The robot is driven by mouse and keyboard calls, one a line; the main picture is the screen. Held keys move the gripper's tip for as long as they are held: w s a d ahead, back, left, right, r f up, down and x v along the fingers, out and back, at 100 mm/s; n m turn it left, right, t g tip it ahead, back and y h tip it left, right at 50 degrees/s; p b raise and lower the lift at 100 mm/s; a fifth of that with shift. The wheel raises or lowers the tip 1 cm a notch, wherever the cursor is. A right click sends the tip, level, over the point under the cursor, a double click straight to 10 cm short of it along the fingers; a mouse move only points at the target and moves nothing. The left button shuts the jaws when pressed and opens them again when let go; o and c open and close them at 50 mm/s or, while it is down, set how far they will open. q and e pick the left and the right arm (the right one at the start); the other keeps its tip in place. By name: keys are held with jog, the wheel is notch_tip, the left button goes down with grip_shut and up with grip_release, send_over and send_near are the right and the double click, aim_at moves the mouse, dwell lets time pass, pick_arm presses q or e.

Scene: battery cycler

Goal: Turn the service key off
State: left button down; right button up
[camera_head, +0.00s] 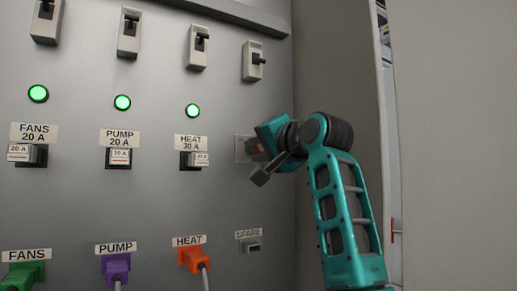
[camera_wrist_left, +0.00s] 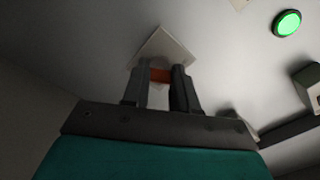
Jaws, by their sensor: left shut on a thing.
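The service key is an orange-red piece (camera_wrist_left: 160,75) in front of a pale square plate (camera_wrist_left: 170,46) in the left wrist view. My left gripper (camera_wrist_left: 160,84) is shut on it, one dark finger on each side. In the head view the gripper (camera_head: 257,164) is at the plate (camera_head: 241,147) on the panel's right part, and a little orange (camera_head: 254,149) shows between its parts. The gripper hides most of the key and plate, so I cannot tell the key's exact turn or any marks. My right gripper is not in view.
The grey panel has several switches along the top, including one above my gripper (camera_head: 254,61). Green lamps (camera_head: 193,111) glow above the FANS, PUMP and HEAT labels. Below are a green plug (camera_head: 24,274), a purple plug (camera_head: 116,267), an orange plug (camera_head: 194,259) and a SPARE socket (camera_head: 252,246).

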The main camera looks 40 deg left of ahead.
pick_arm(q)
jog(key=shift+f, duration=0.1)
dwell(0.3)
jog(key=c, duration=0.9)
grip_release()
jog(key=b+v, duration=0.1)
jog(key=v, duration=1.2)
